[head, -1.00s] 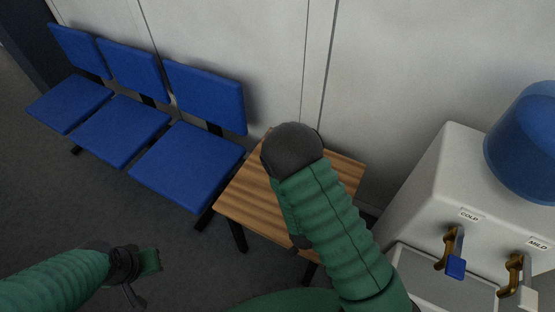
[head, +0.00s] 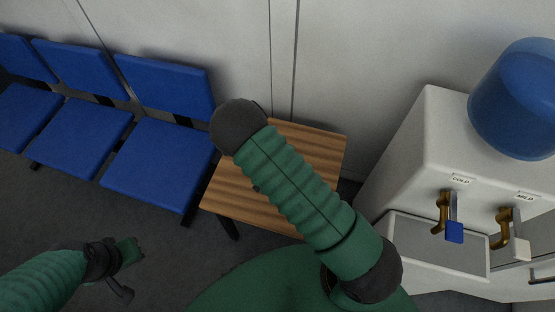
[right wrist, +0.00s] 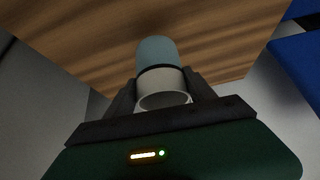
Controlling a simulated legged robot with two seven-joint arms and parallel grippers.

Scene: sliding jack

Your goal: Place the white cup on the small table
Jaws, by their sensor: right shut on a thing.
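In the right wrist view, my right gripper (right wrist: 161,78) is shut on a white cup (right wrist: 160,90), with a dark finger on each side. The cup's round end faces the camera; a dark band and a pale blue-grey cylindrical part (right wrist: 156,52) show beyond it. The small wooden table (head: 318,150) stands against the wall in the head view, partly covered by my right arm. My right gripper and the cup are hidden there. My left gripper (head: 128,265) is low at the left, away from the table; its finger opening is unclear.
A row of blue chairs (head: 155,160) stands left of the table. A white water dispenser (head: 405,165) with a blue bottle (head: 515,95) and taps stands to the right. The wall (head: 345,60) is right behind the table. The visible tabletop is clear.

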